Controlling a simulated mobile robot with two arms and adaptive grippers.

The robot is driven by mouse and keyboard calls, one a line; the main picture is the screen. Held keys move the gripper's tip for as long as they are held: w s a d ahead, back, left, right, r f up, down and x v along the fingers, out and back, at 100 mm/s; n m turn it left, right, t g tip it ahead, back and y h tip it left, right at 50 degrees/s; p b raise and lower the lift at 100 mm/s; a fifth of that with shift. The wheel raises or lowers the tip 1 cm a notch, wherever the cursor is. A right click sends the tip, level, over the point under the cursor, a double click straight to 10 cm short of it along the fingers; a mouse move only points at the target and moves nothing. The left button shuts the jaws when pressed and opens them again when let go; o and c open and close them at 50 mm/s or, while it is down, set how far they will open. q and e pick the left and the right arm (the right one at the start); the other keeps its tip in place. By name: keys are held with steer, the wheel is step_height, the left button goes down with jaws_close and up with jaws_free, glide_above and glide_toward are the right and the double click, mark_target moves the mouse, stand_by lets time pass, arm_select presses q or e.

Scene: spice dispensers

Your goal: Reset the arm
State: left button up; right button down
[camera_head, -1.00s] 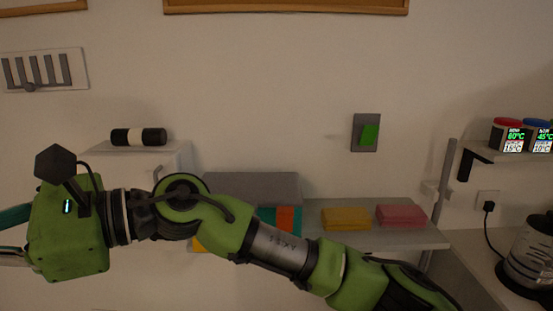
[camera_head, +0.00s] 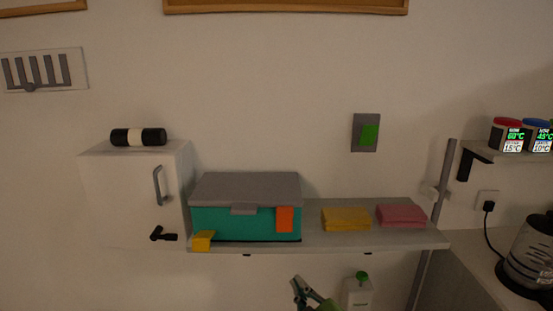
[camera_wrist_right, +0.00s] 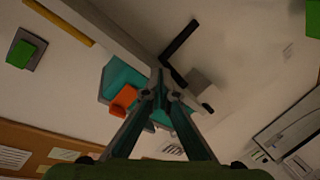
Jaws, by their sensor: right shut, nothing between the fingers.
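My right gripper (camera_head: 300,290) shows at the bottom of the head view, below the shelf, with a bit of my green arm beside it. In the right wrist view my right gripper (camera_wrist_right: 160,88) has its fingertips together with nothing between them. Behind the fingers in that view are the teal box (camera_wrist_right: 120,75) with its orange patch and the shelf's underside. My left gripper is in neither view.
A grey shelf (camera_head: 390,239) holds the teal box (camera_head: 222,222) with a grey lid, a yellow cloth (camera_head: 345,220) and a pink cloth (camera_head: 401,215). A white cabinet (camera_head: 120,200) stands left. A white bottle (camera_head: 358,295) with a green top is right of my gripper. A kettle (camera_head: 530,255) stands far right.

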steer(key=s+d+f+m+g+h, duration=0.1)
steer(key=s+d+f+m+g, duration=0.2)
steer(key=s+f, duration=0.35)
steer(key=s+d+f+m+g+h, duration=0.1)
steer(key=s+d+f+m+g, duration=0.1)
steer(key=s+d+f, duration=0.5)
steer(key=s+d+f+m+g+h, duration=0.1)
steer(key=s+d+f+m+g, duration=0.15)
steer(key=s+f, duration=0.4)
steer(key=s+d+f+m+g, duration=0.1)
steer(key=s+d+f+g, duration=0.25)
steer(key=s, duration=0.65)
step_height(320, 180, down, 26)
steer(key=s+g, duration=0.2)
steer(key=s+d+f+g, duration=0.1)
steer(key=s+d+f, duration=0.1)
steer(key=s+f, duration=1.4)
steer(key=shift+s+d+f+h, duration=0.2)
steer(key=shift+s+f+h, duration=0.1)
steer(key=shift+s, duration=0.4)
steer(key=c, duration=2.8)
jaws_free()
